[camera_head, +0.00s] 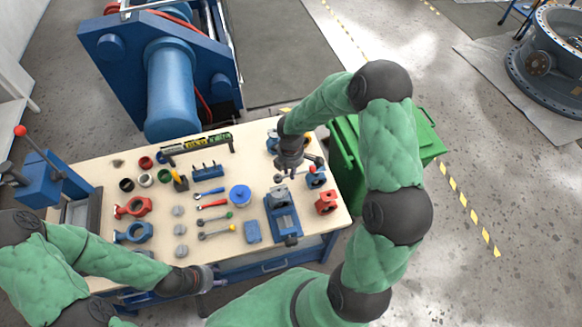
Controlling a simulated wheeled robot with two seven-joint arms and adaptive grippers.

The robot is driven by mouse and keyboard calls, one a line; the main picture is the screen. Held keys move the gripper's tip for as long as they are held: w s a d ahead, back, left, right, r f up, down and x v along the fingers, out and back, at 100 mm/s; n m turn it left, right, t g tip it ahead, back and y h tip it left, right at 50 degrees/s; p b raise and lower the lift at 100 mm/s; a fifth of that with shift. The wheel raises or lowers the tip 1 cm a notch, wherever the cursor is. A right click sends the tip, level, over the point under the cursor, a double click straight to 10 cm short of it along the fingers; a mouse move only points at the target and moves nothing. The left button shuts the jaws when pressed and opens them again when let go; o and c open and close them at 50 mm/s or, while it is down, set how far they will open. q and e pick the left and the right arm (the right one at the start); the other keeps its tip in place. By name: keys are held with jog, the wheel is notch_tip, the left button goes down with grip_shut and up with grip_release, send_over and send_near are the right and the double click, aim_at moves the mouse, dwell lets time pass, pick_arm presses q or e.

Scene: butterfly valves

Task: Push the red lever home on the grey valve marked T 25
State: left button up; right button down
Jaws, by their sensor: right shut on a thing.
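A lever with a red handle (212,204) lies on the table left of centre, among similar levers with other handle colours. A grey body (281,197) sits in the blue vise (285,220); I cannot tell if it is the valve marked T 25, as no marking is readable. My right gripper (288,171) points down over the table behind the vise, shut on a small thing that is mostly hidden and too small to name. My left gripper (208,279) is low at the table's front edge, away from the parts; its fingers are not clear.
Red ring-shaped bodies (133,208) and blue ones (133,232) stand at the left. A small blue valve (316,178) and a red one (327,202) stand right of my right gripper. A green bin (345,160) adjoins the table's right side. A blue lidded disc (240,194) lies mid-table.

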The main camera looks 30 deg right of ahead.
jog(key=shift+w+d+f+b, duration=0.1)
jog(key=shift+w+f+b, duration=0.05)
jog(key=shift+f+b, duration=1.4)
jog(key=shift+f+b, duration=1.35)
jog(key=shift+f, duration=0.9)
dwell(3.1)
jog(key=c, duration=1.1)
grip_release()
jog(key=shift+c, duration=0.2)
jog(key=shift+o, duration=0.2)
jog(key=shift+r, duration=0.1)
